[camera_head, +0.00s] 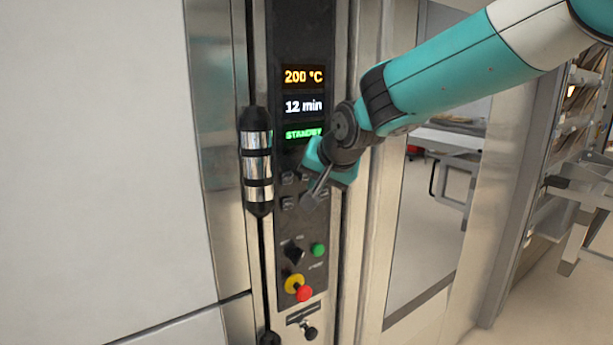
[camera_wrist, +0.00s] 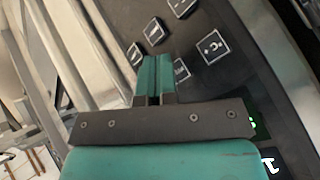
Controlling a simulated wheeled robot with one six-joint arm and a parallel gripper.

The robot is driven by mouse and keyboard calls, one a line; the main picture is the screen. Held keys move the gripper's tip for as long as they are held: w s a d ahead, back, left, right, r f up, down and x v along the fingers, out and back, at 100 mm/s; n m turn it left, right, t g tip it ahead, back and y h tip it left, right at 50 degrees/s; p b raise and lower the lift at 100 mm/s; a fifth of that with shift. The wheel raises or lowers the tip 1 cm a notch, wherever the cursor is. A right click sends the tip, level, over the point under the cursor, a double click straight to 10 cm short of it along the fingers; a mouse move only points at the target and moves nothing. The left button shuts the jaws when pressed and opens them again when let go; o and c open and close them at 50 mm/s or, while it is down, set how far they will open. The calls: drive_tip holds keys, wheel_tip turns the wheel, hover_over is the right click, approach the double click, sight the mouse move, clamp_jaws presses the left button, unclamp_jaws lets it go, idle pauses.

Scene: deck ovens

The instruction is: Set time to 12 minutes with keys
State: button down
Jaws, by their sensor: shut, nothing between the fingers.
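The oven's dark control panel (camera_head: 303,232) is in the middle of the head view. Its time display (camera_head: 303,105) reads "12 min". Above it the temperature display (camera_head: 303,76) reads "200 °C", and below it a green status line (camera_head: 303,132) reads "STANDBY", partly covered by my arm. Small dark keys (camera_head: 288,203) sit under the displays. In the wrist view a key marked with a C-like sign (camera_wrist: 213,46) and other keys (camera_wrist: 153,31) show around my gripper (camera_wrist: 152,70). My gripper is shut and empty over the keypad, covering part of it. Contact with a key cannot be told.
Below the keys are a black knob (camera_head: 294,251), a green button (camera_head: 318,250) and a red button on yellow (camera_head: 304,293). A black and chrome handle (camera_head: 257,165) stands left of the panel. A metal rack (camera_head: 585,185) stands at right.

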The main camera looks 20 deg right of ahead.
drive_tip(key=s, duration=0.1)
drive_tip(key=s+d+b, duration=0.1)
drive_tip(key=s, duration=0.1)
drive_tip(key=s+b, duration=0.1)
drive_tip(key=shift+s+d, duration=0.25)
drive_tip(key=shift+s, duration=0.15)
drive_tip(key=s+a+f+n+g, duration=0.1)
drive_tip(key=s+f+n+g, duration=0.2)
drive_tip(key=s, duration=0.6)
drive_tip(key=s+a+f+n+g+y+b, duration=0.1)
drive_tip(key=s+n, duration=0.4)
drive_tip(key=s, duration=0.5)
drive_tip(key=s+a+f+n+g+y, duration=0.1)
drive_tip(key=s+f+n+g, duration=0.3)
drive_tip(key=s, duration=0.5)
drive_tip(key=shift+s+a+f+g, duration=0.35)
drive_tip(key=shift+a+f, duration=0.1)
drive_tip(key=shift+a, duration=0.45)
